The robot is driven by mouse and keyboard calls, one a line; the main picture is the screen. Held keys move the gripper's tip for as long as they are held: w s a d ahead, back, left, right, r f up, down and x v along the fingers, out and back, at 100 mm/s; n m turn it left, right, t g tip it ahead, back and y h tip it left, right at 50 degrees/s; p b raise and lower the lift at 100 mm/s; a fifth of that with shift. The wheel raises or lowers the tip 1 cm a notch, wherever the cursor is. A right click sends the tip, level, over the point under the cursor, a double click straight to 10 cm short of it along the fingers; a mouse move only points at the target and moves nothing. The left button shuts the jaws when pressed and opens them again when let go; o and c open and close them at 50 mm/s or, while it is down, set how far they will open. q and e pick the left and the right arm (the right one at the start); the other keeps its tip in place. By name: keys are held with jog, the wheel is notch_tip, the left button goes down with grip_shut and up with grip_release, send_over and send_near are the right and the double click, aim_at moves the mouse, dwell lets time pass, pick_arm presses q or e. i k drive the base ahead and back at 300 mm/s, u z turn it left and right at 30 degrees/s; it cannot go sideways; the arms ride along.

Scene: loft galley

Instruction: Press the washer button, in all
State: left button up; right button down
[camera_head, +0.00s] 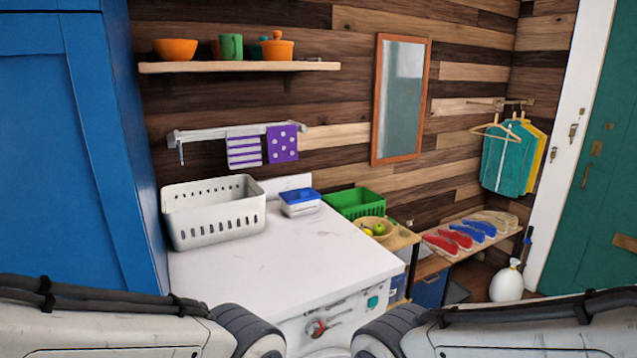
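The white washer (285,262) stands in front of me, with its flat top clear in the middle and its front face partly in view. The lower front is hidden by my arms and the frame edge. Links of both my arms cross the bottom of the view, but neither gripper shows.
A white basket (212,227) and a blue-lidded box (300,203) stand at the back of the washer top. A green crate (355,204) and fruit bowl (384,235) stand to the right. A tall blue cabinet (80,150) closes off the left.

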aim_at(372, 301)
jog(key=u, duration=1.5)
jog(key=i, duration=0.7)
jog(key=z, duration=2.35)
